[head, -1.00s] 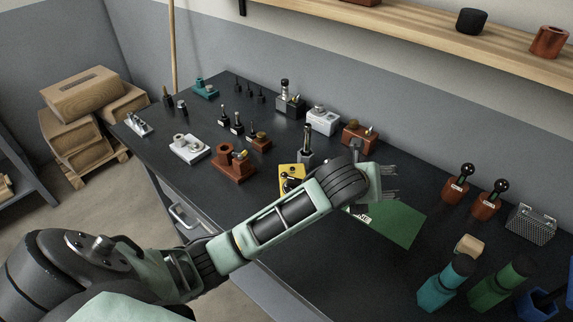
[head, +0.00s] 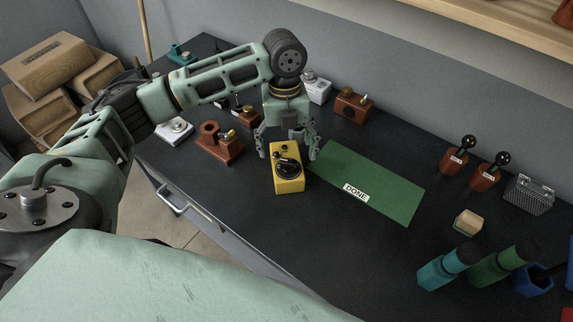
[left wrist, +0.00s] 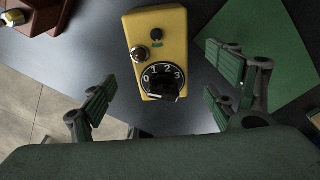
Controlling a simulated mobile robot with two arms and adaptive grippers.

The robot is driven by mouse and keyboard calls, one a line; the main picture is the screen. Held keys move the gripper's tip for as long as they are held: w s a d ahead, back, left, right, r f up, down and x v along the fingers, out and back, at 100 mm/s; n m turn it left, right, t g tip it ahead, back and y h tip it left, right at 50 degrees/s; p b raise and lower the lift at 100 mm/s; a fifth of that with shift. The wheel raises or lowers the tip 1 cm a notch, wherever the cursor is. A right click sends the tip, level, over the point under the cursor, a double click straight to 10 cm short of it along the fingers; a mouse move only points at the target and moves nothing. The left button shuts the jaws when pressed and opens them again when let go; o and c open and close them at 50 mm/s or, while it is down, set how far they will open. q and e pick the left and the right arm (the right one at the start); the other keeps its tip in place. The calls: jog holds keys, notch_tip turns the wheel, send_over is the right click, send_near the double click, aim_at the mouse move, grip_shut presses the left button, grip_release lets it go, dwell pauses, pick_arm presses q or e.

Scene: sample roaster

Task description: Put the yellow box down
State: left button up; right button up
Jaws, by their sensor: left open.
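The yellow box (head: 287,174) stands on the dark bench just left of the green mat. It has a black dial with numbers and a small knob, clear in the left wrist view (left wrist: 157,48). My left gripper (head: 287,152) points down over the box's far end in the head view, its jaws apart on either side. In the left wrist view my left gripper's fingers (left wrist: 162,100) are spread wide, with the box between and beyond them, and no finger clearly touches it. The green mat (head: 388,193) carries a "DONE" label and is empty. My right gripper is not in view.
A brown fixture (head: 218,146) stands left of the box, with a white one (head: 316,88) and another brown one (head: 353,106) behind. Teal (head: 446,269) and green (head: 503,262) bottle-like items and a wooden block (head: 468,222) are at right. The bench front is clear.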

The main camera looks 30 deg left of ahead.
pick_arm(q)
notch_tip(320, 180, down, 5)
jog(key=shift+r+p, duration=0.1)
jog(key=shift+p, duration=0.6)
jog(key=shift+s+d+f, duration=0.1)
jog(key=shift+d+f, duration=0.05)
jog(key=shift+f, duration=0.1)
jog(key=shift+c, duration=1.2)
jog(key=c, duration=1.6)
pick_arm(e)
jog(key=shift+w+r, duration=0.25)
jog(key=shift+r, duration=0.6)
pick_arm(q)
jog(key=shift+r, duration=0.1)
